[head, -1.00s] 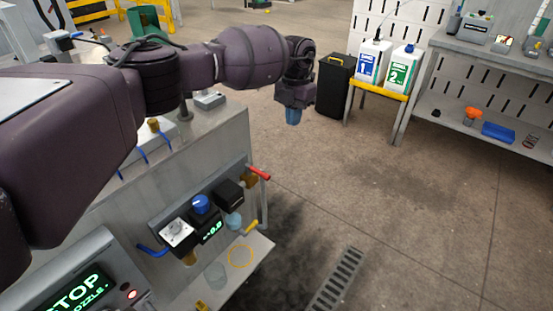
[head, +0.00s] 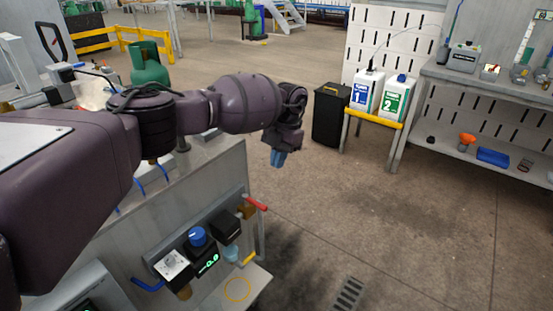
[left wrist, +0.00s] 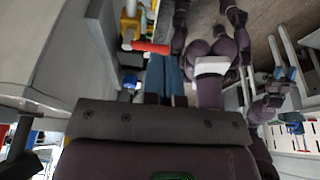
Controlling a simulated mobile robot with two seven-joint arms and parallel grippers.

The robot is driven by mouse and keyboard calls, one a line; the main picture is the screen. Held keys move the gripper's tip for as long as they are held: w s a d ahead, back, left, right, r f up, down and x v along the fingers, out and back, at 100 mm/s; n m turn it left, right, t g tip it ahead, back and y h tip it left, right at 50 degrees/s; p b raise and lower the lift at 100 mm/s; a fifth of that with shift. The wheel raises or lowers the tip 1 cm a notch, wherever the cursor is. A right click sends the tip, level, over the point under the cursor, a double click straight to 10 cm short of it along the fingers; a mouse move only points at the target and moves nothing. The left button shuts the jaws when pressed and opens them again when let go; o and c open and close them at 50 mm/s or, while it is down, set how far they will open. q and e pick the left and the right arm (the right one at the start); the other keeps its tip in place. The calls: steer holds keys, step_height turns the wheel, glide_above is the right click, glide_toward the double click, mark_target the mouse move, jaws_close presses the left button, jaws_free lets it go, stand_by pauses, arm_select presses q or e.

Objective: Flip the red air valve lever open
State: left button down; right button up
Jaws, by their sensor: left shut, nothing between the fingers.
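The red air valve lever (head: 256,203) sticks out to the right from a brass valve (head: 245,210) at the end of the air unit on the side of the grey bench. My left gripper (head: 277,159) has blue fingers pointing down. They are shut and empty, above and slightly right of the lever in the head view, with a gap between. In the left wrist view, the red lever (left wrist: 150,47) appears just beyond the tips of the blue fingers (left wrist: 165,78). I cannot tell the exact distance.
The air unit carries a blue knob (head: 197,237), a black block (head: 226,229) and a green digital readout (head: 208,264). A yellow handle (head: 248,258) sits below the lever. A black bin (head: 331,115) stands behind. The floor right of the bench is clear.

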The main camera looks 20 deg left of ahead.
arm_select(q)
steer(key=s+a+f+p, duration=0.1)
steer(key=s+a+f, duration=0.1)
steer(key=s+f, duration=0.3)
steer(key=shift+x, duration=1.2)
steer(key=shift+d, duration=0.1)
steer(key=shift+s+m+p, duration=0.2)
steer(key=shift+m+p, duration=0.15)
steer(key=shift+m, duration=0.25)
